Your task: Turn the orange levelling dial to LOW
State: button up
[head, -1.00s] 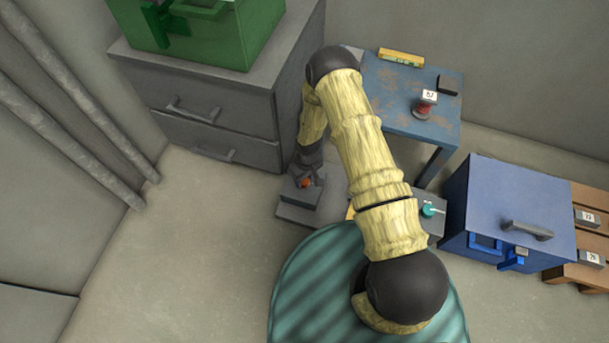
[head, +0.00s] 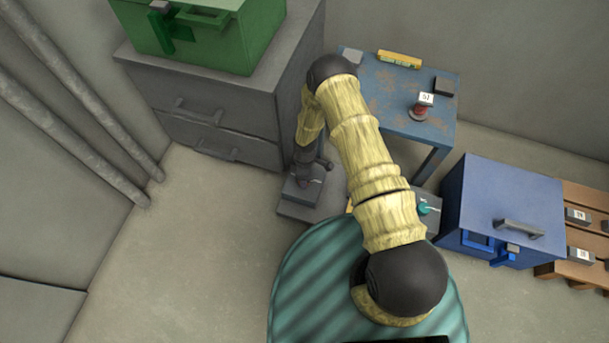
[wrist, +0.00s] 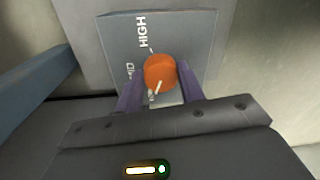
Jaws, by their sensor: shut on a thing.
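The orange dial (wrist: 160,71) is on a grey panel (wrist: 193,28) in the wrist view. My gripper (wrist: 161,77) has its two purple fingers on either side of the dial, shut on it. A white pointer mark on the dial points down and a little left in the picture. The word HIGH stands above and left of the dial; a second label, partly hidden by the left finger, looks like MID. No LOW label can be read. In the head view my gripper (head: 304,172) is down at the grey dial box (head: 298,195) and hides the dial.
A grey drawer cabinet (head: 220,135) carrying a green case (head: 225,35) stands close behind and left of the gripper. A blue table (head: 385,105) is to the right. A teal dial (head: 423,208) and a blue box (head: 505,200) are further right. Floor at left is clear.

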dwell(0.5)
jog(key=o, duration=1)
jog(key=shift+c, duration=0.2)
notch_tip(320, 180, up, 17)
jog(key=w+p, duration=0.1)
jog(key=p, duration=0.6)
jog(key=shift+r, duration=0.2)
jog(key=shift+w+d, duration=0.1)
jog(key=shift+w, duration=0.05)
